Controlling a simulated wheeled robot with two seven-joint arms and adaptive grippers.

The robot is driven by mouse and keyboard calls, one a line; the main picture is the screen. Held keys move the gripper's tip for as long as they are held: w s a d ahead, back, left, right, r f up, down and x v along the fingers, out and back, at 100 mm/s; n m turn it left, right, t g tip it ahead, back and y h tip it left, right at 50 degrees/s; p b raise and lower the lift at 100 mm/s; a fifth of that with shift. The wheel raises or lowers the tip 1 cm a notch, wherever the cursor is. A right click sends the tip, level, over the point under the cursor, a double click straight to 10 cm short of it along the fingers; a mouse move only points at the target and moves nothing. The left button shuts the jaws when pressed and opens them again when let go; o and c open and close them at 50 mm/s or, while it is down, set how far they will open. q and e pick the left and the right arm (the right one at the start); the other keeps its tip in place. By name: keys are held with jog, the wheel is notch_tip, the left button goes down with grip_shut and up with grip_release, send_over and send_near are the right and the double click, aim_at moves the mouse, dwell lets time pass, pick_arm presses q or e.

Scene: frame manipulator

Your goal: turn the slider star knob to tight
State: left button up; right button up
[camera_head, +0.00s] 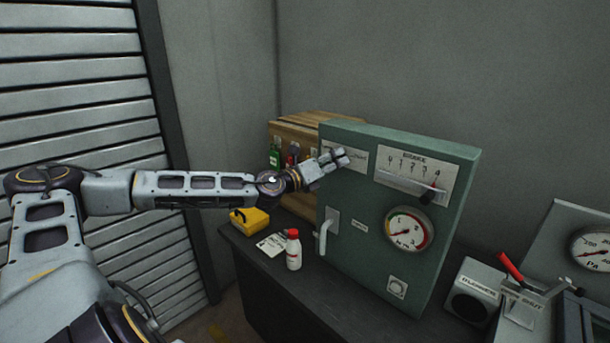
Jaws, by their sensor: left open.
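The green control box (340,255) stands on the dark bench. Near its top right is a white scale plate (408,165) with numbers and a slider. A small dark knob (427,198) sits at the plate's lower right, by a red mark. It seems to be the slider star knob; its lobes and its tight or loose setting are too small to read. My left gripper (343,157) is open and empty at the box's upper left, over part of a white label. It is left of the knob and apart from it. My right gripper is out of view.
A round gauge (409,229) and a pale lever handle (324,237) are on the box front. A white bottle with a red cap (293,252) and a yellow case (250,219) stand left of it. A red-handled lever (510,266) is at right.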

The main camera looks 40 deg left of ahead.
pick_arm(q)
jog(key=shift+s+d, duration=0.1)
jog(key=shift+s, duration=0.35)
jog(key=shift+s, duration=0.65)
jog(key=s+a, duration=0.1)
jog(key=s, duration=0.7)
jog(key=shift+a+f, duration=0.2)
dwell(0.6)
